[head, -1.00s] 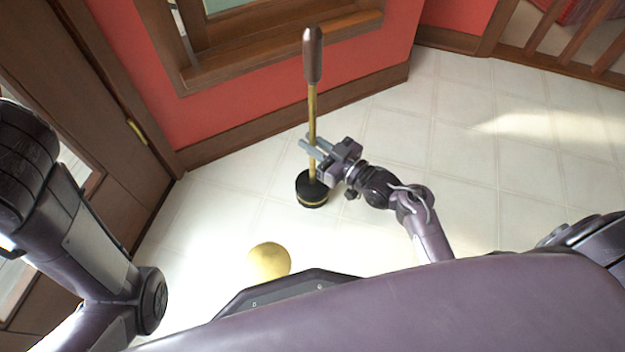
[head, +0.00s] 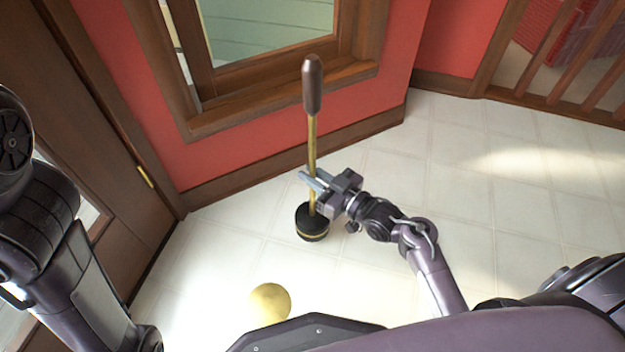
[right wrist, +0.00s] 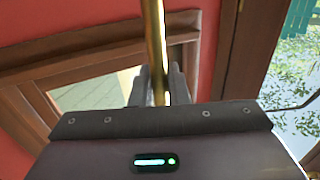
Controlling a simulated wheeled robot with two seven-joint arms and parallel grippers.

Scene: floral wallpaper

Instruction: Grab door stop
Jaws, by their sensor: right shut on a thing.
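The door stop (head: 311,134) stands upright on the pale tiled floor, with a dark brown grip on top, a thin brass rod and a round black base with a gold band. My right gripper (head: 313,184) is shut on the lower part of the rod, just above the base. In the right wrist view the brass rod (right wrist: 155,45) runs up between the fingers (right wrist: 157,87). The base is out of that view. My left arm comes in at the left of the head view, but its gripper does not show.
A gold rounded object (head: 270,303) lies on the floor close in front of my body. A brown wooden door (head: 105,120) is at the left. A red wall with a wood-framed window (head: 275,60) is behind the door stop. The tiled floor (head: 470,200) to the right is clear.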

